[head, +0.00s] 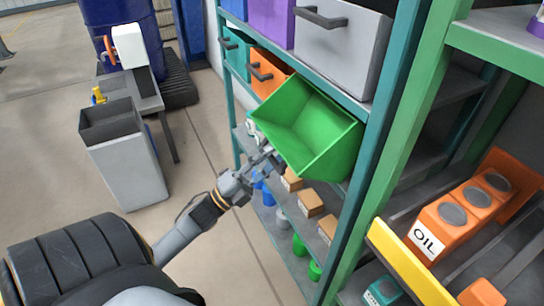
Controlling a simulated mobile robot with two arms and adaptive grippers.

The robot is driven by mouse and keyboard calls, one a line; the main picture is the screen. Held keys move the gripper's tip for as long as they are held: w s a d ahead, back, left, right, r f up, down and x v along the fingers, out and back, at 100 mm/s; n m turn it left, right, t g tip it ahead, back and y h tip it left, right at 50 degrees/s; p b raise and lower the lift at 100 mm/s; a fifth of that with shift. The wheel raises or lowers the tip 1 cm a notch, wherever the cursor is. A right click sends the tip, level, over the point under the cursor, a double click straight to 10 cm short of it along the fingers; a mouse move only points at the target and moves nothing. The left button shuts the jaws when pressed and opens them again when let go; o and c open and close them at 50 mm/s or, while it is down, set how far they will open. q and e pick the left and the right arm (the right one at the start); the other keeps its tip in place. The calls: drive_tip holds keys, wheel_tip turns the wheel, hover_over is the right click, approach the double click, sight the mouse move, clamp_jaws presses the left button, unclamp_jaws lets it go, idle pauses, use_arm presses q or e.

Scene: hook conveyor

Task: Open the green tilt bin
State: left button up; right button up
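The green tilt bin (310,118) is on the teal shelf rack. It is tipped forward, and its empty inside shows. My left gripper (270,160) is at the lower left of the bin, close against its front face. The bin's handle is hidden. The fingers are small and partly overlap the bin's edge, so I cannot tell whether they are open or shut, or whether they touch the bin. My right gripper is not in view.
Teal (237,52), orange (268,72) and grey (340,42) bins are beside and above. Lower shelves hold small boxes (310,203) and green items. An orange oil container (440,228) is on the right rack. A grey waste bin (128,165) stands left; floor between is clear.

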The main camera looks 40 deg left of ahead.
use_arm(q)
drive_tip(key=v, duration=1.1)
drive_tip(key=shift+f, duration=0.2)
drive_tip(key=shift+s+f, duration=0.1)
wheel_tip(320, 180, down, 22)
drive_tip(key=w+n+g+y+p, duration=0.15)
drive_tip(key=n+g+y, duration=0.35)
drive_tip(key=n+y, duration=0.55)
drive_tip(key=s+d+f+n+g+p, duration=0.1)
drive_tip(key=s+d+f+n+g, duration=0.2)
drive_tip(key=f, duration=0.5)
drive_tip(key=s+d+f+n+g+p, duration=0.1)
drive_tip(key=s+d+f+n+g, duration=0.25)
drive_tip(key=f, duration=0.55)
drive_tip(key=s+d+f+n+g, duration=0.1)
drive_tip(key=s+d+f+g, duration=0.2)
drive_tip(key=s, duration=0.4)
drive_tip(key=s+d+f+n+g, duration=0.1)
drive_tip(key=s+d+f+g, duration=0.2)
drive_tip(key=s+f, duration=0.2)
drive_tip(key=s+d+f+n+g+h+p, duration=0.1)
drive_tip(key=s+d+f+g, duration=0.2)
drive_tip(key=s, duration=0.8)
drive_tip(key=shift+s+f+g, duration=0.2)
drive_tip(key=shift+f+g, duration=0.15)
drive_tip(key=shift+f, duration=0.45)
